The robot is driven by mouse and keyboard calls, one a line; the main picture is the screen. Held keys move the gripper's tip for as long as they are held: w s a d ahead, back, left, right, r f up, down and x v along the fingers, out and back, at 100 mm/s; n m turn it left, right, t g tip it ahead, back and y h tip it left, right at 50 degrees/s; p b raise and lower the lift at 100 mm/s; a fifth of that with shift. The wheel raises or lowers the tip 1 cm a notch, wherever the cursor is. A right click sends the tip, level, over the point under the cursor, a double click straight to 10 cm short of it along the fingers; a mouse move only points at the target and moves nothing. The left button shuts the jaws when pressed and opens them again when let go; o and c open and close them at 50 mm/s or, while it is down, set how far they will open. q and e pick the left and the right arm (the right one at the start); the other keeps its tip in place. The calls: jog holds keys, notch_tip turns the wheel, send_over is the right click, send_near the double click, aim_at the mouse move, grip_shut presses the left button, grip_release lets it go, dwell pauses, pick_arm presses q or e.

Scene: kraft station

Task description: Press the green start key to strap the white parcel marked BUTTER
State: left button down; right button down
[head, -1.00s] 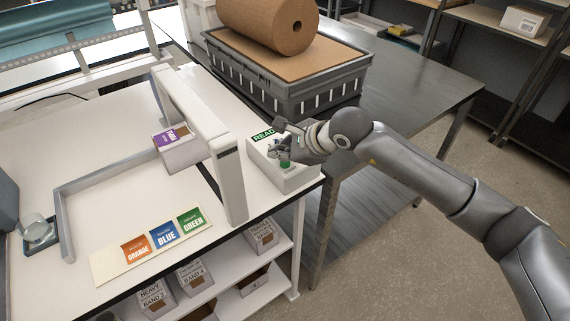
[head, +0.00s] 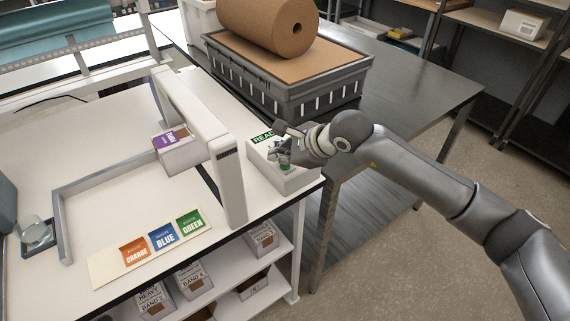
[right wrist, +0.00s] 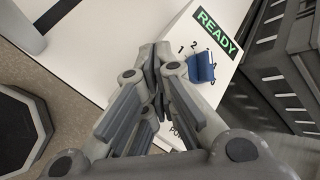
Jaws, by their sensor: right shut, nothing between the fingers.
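A white parcel (head: 180,155) with a purple label sits under the white strapping arch (head: 228,180); its lettering is too small to read. The control box (head: 297,184) stands to the right of the arch. Its screen (right wrist: 218,31) reads READY in the right wrist view. A bit of green, probably the start key (head: 285,158), shows beneath my right gripper (head: 282,150). In the right wrist view the right gripper (right wrist: 154,62) is shut and empty over the box, hiding the key. I cannot tell whether the fingertips touch it. My left gripper is not in view.
A blue knob (right wrist: 202,68) with numbers stands beside the fingers. A grey crate (head: 290,97) with a brown paper roll (head: 266,26) is behind the box. Orange, blue and green cards (head: 163,237) lie at the front. A metal fence (head: 64,225) borders the bench area.

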aim_at(283, 166)
jog(key=shift+f, duration=0.25)
jog(key=shift+r, duration=0.1)
dwell(0.5)
jog(key=shift+r, duration=0.8)
jog(key=shift+r+p, duration=0.6)
jog(key=shift+r, duration=1.9)
